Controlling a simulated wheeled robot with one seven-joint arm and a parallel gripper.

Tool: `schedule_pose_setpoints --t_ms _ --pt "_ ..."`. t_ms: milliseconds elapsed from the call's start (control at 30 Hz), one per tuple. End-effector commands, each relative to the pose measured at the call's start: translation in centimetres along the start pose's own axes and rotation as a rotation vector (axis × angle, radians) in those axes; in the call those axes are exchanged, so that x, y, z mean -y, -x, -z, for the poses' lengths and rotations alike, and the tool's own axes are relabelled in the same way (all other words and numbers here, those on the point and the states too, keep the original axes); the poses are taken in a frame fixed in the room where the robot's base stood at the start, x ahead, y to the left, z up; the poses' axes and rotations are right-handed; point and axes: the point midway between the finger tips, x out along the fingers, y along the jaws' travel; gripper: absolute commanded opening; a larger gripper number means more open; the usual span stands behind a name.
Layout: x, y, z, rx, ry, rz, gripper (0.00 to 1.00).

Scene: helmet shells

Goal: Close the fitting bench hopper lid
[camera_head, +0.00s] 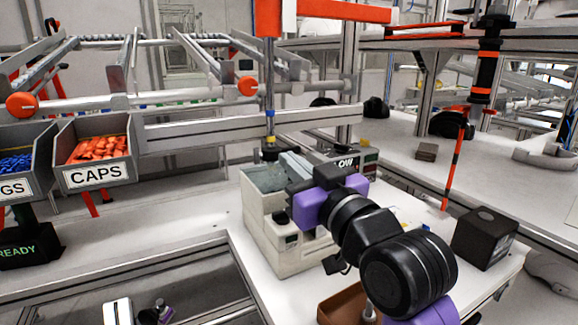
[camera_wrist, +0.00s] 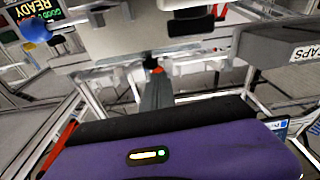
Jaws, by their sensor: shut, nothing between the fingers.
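The fitting bench hopper appears to be the beige box-shaped machine (camera_head: 272,232) on the white bench in the head view. Its top shows a grey-green recessed area at the left, which looks uncovered. A pale grey slab beside that area may be the lid or my fingers; I cannot tell which. My gripper (camera_head: 300,179) reaches in from the right, close above the machine's top. In the wrist view my gripper (camera_wrist: 156,78) has its grey fingers together and empty. A pale body (camera_wrist: 150,38), probably the machine, lies just beyond the fingertips. Contact with the lid cannot be made out.
A grey bin of orange caps (camera_head: 98,176) hangs left of the machine. A black cube (camera_head: 485,238) and a brown tray (camera_head: 340,306) are at the right and front of the bench. An orange-and-grey post (camera_head: 269,90) stands behind the machine.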

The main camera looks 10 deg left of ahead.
Motion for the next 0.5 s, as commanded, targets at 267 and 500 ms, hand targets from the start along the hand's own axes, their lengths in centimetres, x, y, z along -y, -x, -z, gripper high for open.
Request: schedule_pose_setpoints --t_ms 267,500 --pt "0.1 0.6 -1.4 0.002 -0.001 0.001 0.00" --pt "0.1 0.7 -2.0 0.008 -0.003 0.001 0.00"
